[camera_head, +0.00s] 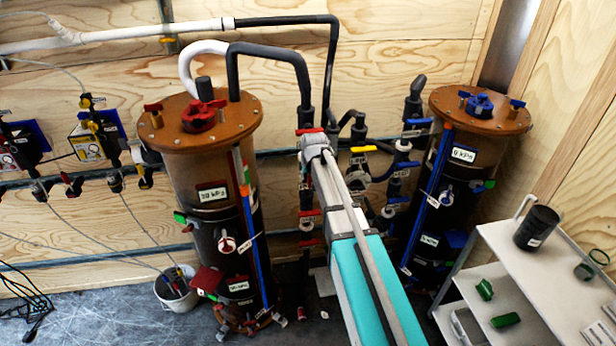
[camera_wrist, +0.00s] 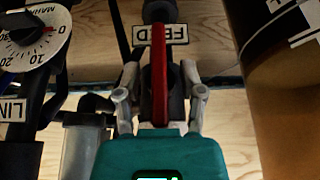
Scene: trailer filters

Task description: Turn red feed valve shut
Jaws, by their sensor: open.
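The red feed valve handle (camera_wrist: 160,70) stands upright in the middle of the wrist view, seen nearly edge-on. A white FEED label (camera_wrist: 178,34), upside down in this view, is behind it. My gripper (camera_wrist: 160,92) is open, with one finger on each side of the red handle. A gap shows on both sides, though contact lower down cannot be told. In the head view my arm covers most of this spot. A red handle (camera_head: 309,130) shows just above my gripper (camera_head: 314,146) there, likely the same valve.
Close by in the wrist view are a round dial (camera_wrist: 35,38) at left and a brown cylinder (camera_wrist: 275,110) at right. In the head view, two filter columns (camera_head: 205,165) (camera_head: 455,150) flank my arm. A grey shelf (camera_head: 530,275) stands at right.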

